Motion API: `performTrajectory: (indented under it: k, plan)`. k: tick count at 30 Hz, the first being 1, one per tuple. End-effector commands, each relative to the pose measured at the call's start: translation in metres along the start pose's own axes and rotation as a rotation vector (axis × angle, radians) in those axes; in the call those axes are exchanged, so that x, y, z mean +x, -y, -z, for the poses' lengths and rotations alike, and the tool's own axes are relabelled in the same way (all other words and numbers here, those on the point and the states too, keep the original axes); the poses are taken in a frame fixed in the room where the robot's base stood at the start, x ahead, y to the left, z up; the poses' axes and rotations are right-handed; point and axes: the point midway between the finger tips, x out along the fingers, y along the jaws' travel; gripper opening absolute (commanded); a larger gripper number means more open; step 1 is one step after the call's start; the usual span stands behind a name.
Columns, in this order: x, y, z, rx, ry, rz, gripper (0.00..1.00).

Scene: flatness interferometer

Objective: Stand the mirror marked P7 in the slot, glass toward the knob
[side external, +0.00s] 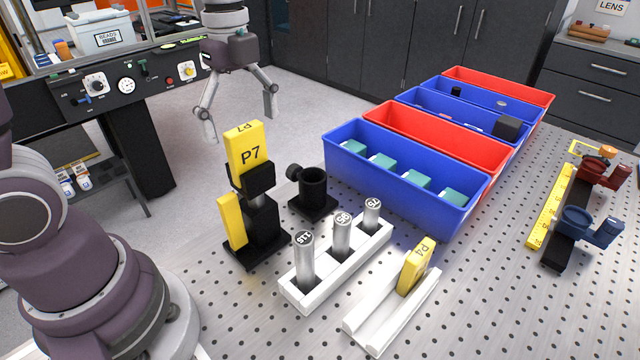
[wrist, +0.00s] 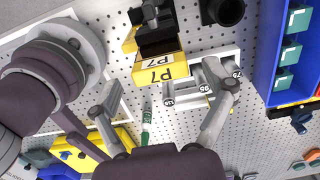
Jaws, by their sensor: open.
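The yellow mirror block marked P7 (side external: 247,150) stands upright in the top of a black mount (side external: 262,222). Its label shows on the front and top, and it shows in the wrist view (wrist: 160,70). Its glass face is not visible. A white grooved rail (side external: 372,322) holds a yellow block marked P4 (side external: 415,266), leaning. My gripper (side external: 242,129) is open and empty, its fingers above and behind P7; its fingers also show in the wrist view (wrist: 165,97).
A yellow piece (side external: 232,221) is at the left of the mount's base. A white rack (side external: 313,292) holds silver marked cylinders in front. Blue and red bins (side external: 345,165) stand at the back right. Blue and red clamps (side external: 588,228) are at the far right. Bare perforated table lies at front right.

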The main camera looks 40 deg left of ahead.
Motion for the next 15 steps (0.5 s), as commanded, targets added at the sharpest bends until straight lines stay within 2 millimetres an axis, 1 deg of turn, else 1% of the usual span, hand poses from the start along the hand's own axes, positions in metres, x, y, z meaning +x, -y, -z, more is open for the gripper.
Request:
performTrajectory:
  k: [1, 3, 6, 9, 12, 15]
  plan:
    - [-0.013, 0.002, 0.0, 0.0, 0.0, 0.01, 0.82]
    - [-0.034, 0.002, 0.0, 0.0, 0.0, 0.009, 0.82]
    - [-0.06, 0.002, -0.001, -0.003, 0.001, 0.008, 0.82]
    - [-0.079, 0.001, 0.0, -0.001, 0.0, 0.005, 0.82]
    - [-0.09, 0.001, 0.0, 0.0, 0.001, 0.003, 0.82]
    - [-0.095, 0.0, 0.0, -0.006, 0.001, 0.003, 0.82]
